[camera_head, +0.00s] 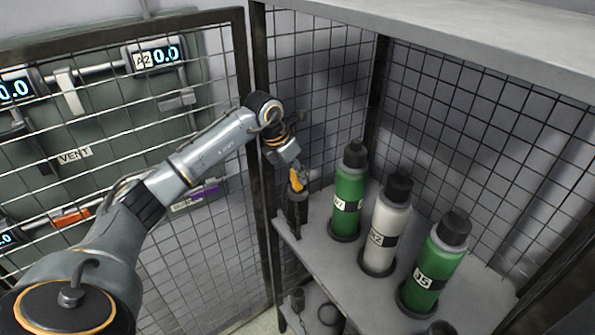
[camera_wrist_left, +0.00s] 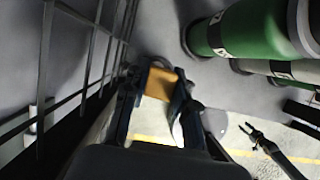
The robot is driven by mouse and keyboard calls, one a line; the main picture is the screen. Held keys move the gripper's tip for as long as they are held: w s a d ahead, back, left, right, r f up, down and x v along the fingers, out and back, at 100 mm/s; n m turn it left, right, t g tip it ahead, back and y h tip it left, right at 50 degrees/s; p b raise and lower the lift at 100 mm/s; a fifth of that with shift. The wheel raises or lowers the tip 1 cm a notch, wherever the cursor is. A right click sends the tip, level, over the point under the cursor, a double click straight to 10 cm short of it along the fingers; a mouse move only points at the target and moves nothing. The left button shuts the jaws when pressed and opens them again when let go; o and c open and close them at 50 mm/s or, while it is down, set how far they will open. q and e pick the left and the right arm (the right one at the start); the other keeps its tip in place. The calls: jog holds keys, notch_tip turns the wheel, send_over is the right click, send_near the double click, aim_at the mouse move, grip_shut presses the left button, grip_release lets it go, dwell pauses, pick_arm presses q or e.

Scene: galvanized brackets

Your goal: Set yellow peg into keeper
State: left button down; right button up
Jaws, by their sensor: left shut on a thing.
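The yellow peg (camera_head: 296,181) is held by my left gripper (camera_head: 295,175) at the front left corner of the caged shelf. In the left wrist view the yellow peg (camera_wrist_left: 160,83) sits between the two dark fingers of my left gripper (camera_wrist_left: 158,92), which are shut on it. A dark upright block (camera_head: 297,212) stands right below the peg at the shelf corner and may be the keeper. I cannot tell whether the peg touches it. My right gripper (camera_wrist_left: 250,132) shows small in the left wrist view, empty with its fingers apart.
A green bottle (camera_head: 350,190), a white bottle (camera_head: 388,225) and another green bottle (camera_head: 436,262) stand in dark rings on the shelf (camera_head: 345,262), right of the gripper. A mesh panel (camera_head: 225,215) with a dark post is close on the left.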

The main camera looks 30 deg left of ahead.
pick_arm(q)
jog(key=shift+f+b, duration=0.6)
jog(key=shift+f, duration=0.35)
jog(key=c, duration=1)
grip_release()
jog(key=shift+r, duration=0.15)
jog(key=v, duration=1.1)
jog(key=shift+s+r, duration=0.2)
jog(key=shift+r, duration=0.2)
